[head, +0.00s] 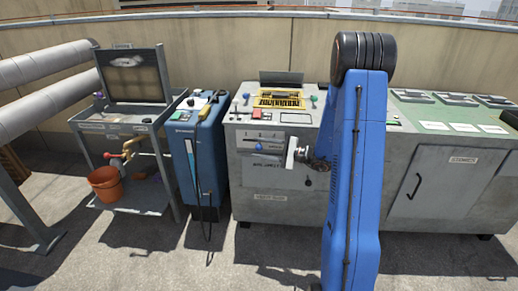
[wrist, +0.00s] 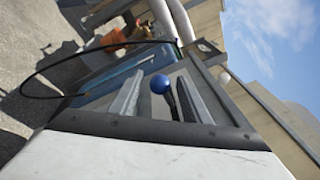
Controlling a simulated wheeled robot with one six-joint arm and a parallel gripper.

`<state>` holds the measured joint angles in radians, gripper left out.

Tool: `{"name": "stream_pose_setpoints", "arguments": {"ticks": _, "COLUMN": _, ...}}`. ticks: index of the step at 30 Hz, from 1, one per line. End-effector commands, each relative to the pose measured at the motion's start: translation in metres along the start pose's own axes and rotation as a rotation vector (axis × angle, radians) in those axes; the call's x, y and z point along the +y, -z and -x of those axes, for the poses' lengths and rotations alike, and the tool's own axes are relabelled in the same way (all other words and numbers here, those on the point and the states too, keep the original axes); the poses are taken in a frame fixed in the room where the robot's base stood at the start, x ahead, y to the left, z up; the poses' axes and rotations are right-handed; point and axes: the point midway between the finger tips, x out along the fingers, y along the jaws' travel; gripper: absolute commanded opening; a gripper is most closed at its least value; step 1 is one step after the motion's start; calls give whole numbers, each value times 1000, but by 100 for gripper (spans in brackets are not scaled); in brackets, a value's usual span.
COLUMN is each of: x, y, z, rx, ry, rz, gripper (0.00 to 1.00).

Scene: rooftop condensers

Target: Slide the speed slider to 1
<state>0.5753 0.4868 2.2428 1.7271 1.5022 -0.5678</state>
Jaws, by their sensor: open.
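The slider's blue ball knob (head: 259,147) is on the front panel of the grey cabinet (head: 290,208), towards the panel's left side. My gripper (head: 285,150) is at the panel, just right of the knob. In the wrist view the blue knob (wrist: 160,84) appears between the two grey fingers of my open gripper (wrist: 163,92), with space on both sides. I cannot tell whether either finger touches it. A dark stem shows behind the knob.
A blue cabinet (head: 190,150) with a hanging black cable stands left of the grey one. Farther left is a metal stand (head: 160,120) with an orange bucket (head: 106,185). A grey unit with a handled door (head: 440,185) is at the right. The front floor is clear.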

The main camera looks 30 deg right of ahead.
Motion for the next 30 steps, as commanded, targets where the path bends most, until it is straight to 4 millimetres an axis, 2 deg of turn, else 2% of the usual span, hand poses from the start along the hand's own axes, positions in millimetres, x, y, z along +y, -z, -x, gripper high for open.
{"name": "stream_pose_setpoints", "arguments": {"ticks": 5, "x": 0, "y": 0, "z": -8, "rx": 0, "ry": 1, "rz": 0, "gripper": 43}}
{"name": "stream_pose_setpoints", "arguments": {"ticks": 13, "x": 0, "y": 0, "z": -9, "rx": 0, "ry": 1, "rz": 0, "gripper": 43}}
{"name": "stream_pose_setpoints", "arguments": {"ticks": 14, "x": 0, "y": 0, "z": -9, "rx": 0, "ry": 1, "rz": 0, "gripper": 38}}
{"name": "stream_pose_setpoints", "arguments": {"ticks": 18, "x": 0, "y": 0, "z": -9, "rx": 0, "ry": 1, "rz": 0, "gripper": 5}}
{"name": "stream_pose_setpoints", "arguments": {"ticks": 19, "x": 0, "y": 0, "z": -9, "rx": 0, "ry": 1, "rz": 0, "gripper": 0}}
{"name": "stream_pose_setpoints", "arguments": {"ticks": 25, "x": 1, "y": -1, "z": -14, "rx": -1, "ry": 0, "rz": 0, "gripper": 0}}
{"name": "stream_pose_setpoints", "arguments": {"ticks": 30, "x": 4, "y": -5, "z": -37, "rx": -3, "ry": -2, "rz": 0, "gripper": 0}}
